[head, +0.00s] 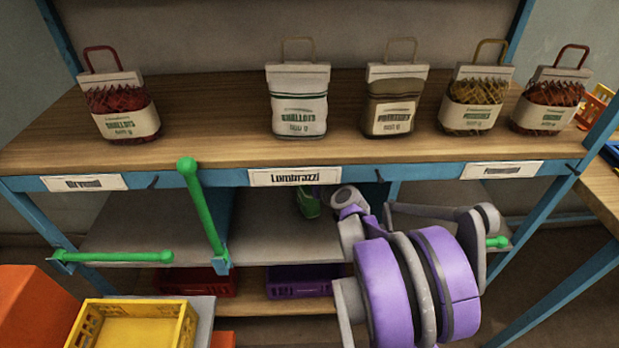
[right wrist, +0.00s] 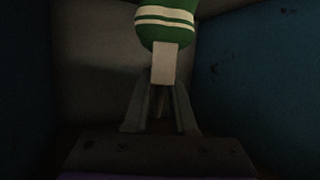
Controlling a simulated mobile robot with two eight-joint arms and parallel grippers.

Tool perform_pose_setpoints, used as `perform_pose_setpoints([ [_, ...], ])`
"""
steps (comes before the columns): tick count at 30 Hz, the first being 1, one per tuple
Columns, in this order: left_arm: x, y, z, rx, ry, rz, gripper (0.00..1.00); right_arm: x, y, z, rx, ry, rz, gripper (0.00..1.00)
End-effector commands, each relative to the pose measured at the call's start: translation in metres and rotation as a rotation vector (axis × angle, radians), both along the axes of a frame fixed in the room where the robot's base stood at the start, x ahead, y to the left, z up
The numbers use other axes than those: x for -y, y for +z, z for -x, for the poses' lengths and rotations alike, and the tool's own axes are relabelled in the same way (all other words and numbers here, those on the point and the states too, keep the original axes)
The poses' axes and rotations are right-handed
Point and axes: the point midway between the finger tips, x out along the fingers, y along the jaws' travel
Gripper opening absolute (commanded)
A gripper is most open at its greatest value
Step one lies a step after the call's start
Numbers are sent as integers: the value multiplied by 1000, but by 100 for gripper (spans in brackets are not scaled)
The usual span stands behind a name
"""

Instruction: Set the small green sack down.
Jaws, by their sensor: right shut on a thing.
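The small green sack (right wrist: 166,26) has white stripes and a pale tab at its near end. In the right wrist view my right gripper (right wrist: 163,92) is shut on that tab, with the sack beyond the fingertips. In the head view a bit of the green sack (head: 307,205) shows in the lower bay under the Lombrazzi label, just left of my purple and grey right arm. The arm and the shelf edge hide much of it. I cannot tell whether the sack touches the grey shelf board (head: 262,240). My left gripper is not in view.
Blue walls (right wrist: 262,75) flank the bay. Several handled sacks stand on the wooden top shelf (head: 215,110). A green bar (head: 203,210) rises at the shelf's front left. Red (head: 200,284) and purple (head: 300,288) crates sit below; a yellow crate (head: 135,308) is at front left.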

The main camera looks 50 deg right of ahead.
Motion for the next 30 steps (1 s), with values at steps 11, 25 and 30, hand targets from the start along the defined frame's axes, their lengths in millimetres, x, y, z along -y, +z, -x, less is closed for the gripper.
perform_pose_setpoints([
  [11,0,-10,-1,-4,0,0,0,3,-15,-4,1,-1,1,0],
  [25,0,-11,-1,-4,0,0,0,2,-18,-4,0,-1,0,44],
  [30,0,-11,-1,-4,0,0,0,2,-18,-4,0,-1,0,54],
])
